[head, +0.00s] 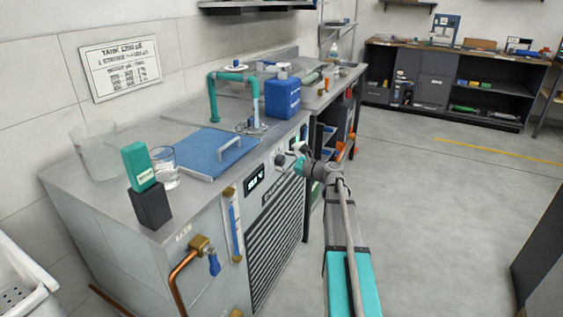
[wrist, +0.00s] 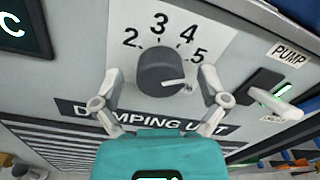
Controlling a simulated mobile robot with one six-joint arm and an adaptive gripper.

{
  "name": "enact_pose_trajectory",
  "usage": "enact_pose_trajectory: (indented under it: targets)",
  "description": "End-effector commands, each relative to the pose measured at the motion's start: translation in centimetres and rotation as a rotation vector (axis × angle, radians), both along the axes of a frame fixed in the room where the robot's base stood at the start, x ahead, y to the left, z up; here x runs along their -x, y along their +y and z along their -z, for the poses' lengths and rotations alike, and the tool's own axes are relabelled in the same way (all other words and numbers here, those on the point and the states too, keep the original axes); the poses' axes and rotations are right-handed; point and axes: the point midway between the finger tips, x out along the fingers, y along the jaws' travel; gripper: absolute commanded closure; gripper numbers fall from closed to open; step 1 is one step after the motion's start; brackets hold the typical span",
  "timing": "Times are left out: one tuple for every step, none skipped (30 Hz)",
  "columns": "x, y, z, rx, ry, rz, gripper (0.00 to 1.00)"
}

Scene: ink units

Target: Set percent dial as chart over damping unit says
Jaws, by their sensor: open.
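The dial (wrist: 163,72) is a dark grey round knob on a white scale plate on the damping unit (wrist: 70,85). The numbers 2, 3, 4 and 5 show around it. Its pale pointer line faces right, a little below the 5. My gripper (wrist: 159,78) is open, one finger on each side of the knob, with visible gaps. In the head view my gripper (head: 296,165) is at the unit's front panel. The chart (head: 120,66) hangs on the wall above the unit. Its heading seems to read "TANK 1250 µS"; its table is too small to read.
The floor at right is clear.

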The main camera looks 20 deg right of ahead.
Motion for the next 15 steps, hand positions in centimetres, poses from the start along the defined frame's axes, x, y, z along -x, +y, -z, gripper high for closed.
enact_pose_trajectory:
  targets:
    - [-0.18, 0.13, 0.00, 0.000, 0.000, 0.000, 0.06]
    - [-0.22, 0.17, 0.00, 0.000, 0.000, 0.000, 0.06]
    - [-0.27, 0.21, 0.00, 0.000, 0.000, 0.000, 0.06]
    - [-0.28, 0.23, 0.00, 0.000, 0.000, 0.000, 0.06]
    - [-0.28, 0.24, 0.00, 0.000, 0.000, 0.000, 0.06]
    - [-0.29, 0.24, 0.00, 0.000, 0.000, 0.000, 0.06]
    - [-0.29, 0.25, 0.00, 0.000, 0.000, 0.000, 0.06]
    - [-0.28, 0.24, 0.00, 0.000, 0.000, 0.000, 0.06]
    - [-0.27, 0.25, 0.01, 0.000, 0.000, 0.000, 0.06]
    - [-0.27, 0.26, 0.00, 0.000, 0.000, 0.000, 0.06]
    - [-0.27, 0.27, 0.00, 0.000, 0.000, 0.000, 0.06]
    - [-0.27, 0.27, 0.00, 0.000, 0.000, 0.000, 0.14]
    - [-0.27, 0.27, 0.00, 0.000, 0.000, 0.000, 0.19]
    - [-0.27, 0.27, 0.00, 0.000, 0.000, -0.001, 0.25]
    - [-0.27, 0.28, 0.00, 0.000, 0.000, -0.001, 0.32]
